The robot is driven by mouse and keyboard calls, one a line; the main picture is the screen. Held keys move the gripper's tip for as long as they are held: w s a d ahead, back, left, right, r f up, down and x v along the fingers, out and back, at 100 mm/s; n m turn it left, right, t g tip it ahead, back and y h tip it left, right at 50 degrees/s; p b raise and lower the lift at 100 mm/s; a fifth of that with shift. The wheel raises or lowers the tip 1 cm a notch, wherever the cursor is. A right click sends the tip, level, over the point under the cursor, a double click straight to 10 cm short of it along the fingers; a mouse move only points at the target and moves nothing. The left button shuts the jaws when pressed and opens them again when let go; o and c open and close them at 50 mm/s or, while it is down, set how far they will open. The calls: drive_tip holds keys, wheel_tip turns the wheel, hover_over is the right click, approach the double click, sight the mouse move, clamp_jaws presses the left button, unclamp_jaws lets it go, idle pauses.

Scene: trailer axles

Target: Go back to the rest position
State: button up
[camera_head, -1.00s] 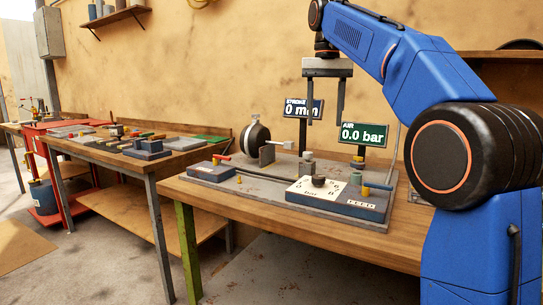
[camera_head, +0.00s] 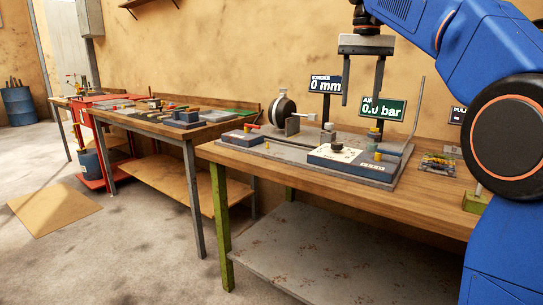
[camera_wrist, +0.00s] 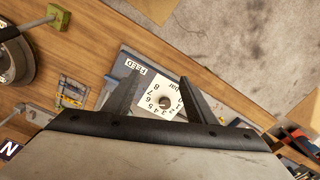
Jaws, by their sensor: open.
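My gripper (camera_head: 362,82) hangs from my blue arm above the back of the near workbench (camera_head: 300,166), fingers pointing down, apart and empty. In the head view it is in front of the black STROKE sign (camera_head: 325,84), reading 0 mm, and the green AIR sign (camera_head: 395,108), reading 0.0 bar and partly covered by a finger. In the wrist view both fingers (camera_wrist: 155,98) stand apart above the white dial plate (camera_wrist: 160,98) with its dark knob. The dial box (camera_head: 350,165) sits on the grey base plate (camera_head: 408,152); nothing touches the gripper.
On the base plate stand a black and white round canister (camera_head: 282,108) and a small block with a red lever (camera_head: 240,137). A small tray of coloured parts (camera_head: 437,163) and a green block (camera_head: 475,202) lie to the right. Another cluttered bench (camera_head: 160,124) stands left, with open floor before it.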

drive_tip(key=s+d+f+n+t, duration=0.1)
drive_tip(key=s+d+f+t, duration=0.1)
drive_tip(key=s+f, duration=1.4)
drive_tip(key=s+d+f+n+t, duration=0.1)
drive_tip(key=s+d+f, duration=0.3)
drive_tip(key=s+f, duration=1.2)
wheel_tip(320, 180, down, 7)
drive_tip(key=shift+s+r+n+t, duration=0.15)
drive_tip(key=shift+s+n+t, duration=0.15)
drive_tip(key=shift+t, duration=0.5)
drive_tip(key=shift+c, duration=0.6)
